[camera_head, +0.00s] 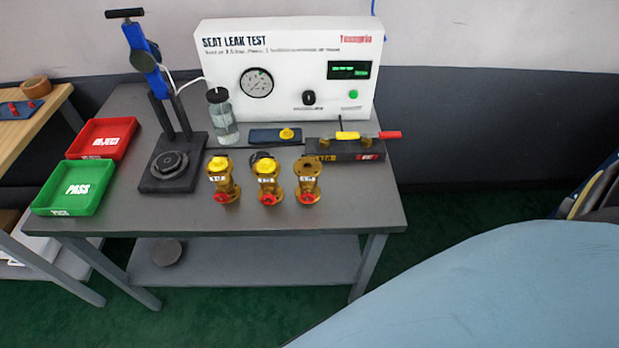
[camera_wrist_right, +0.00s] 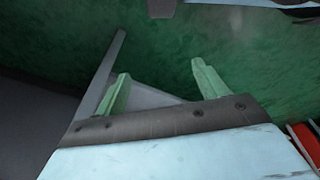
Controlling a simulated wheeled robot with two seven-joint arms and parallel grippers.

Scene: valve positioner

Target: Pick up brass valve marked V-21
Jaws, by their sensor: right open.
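Three brass valves stand in a row on the grey bench in the head view: a left one (camera_head: 228,190), a middle one (camera_head: 268,187) and a right one (camera_head: 308,184). The left and middle valves have yellow tops; the right one shows a bare brass flange. Each has a red part low at its front and a small white label. The labels are too small to read, so I cannot tell which is V-21. My right gripper (camera_wrist_right: 161,86) is open and empty in the right wrist view, with green floor and a grey frame beyond it. My left gripper is not in view.
The bench (camera_head: 340,213) also holds a blue-handled press (camera_head: 170,160), a white seat leak test panel (camera_head: 300,65), a glass jar (camera_head: 222,118), a dark block (camera_head: 345,150) with handles, a red tray (camera_head: 128,124) and a green tray (camera_head: 107,178). The bench's front right is clear.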

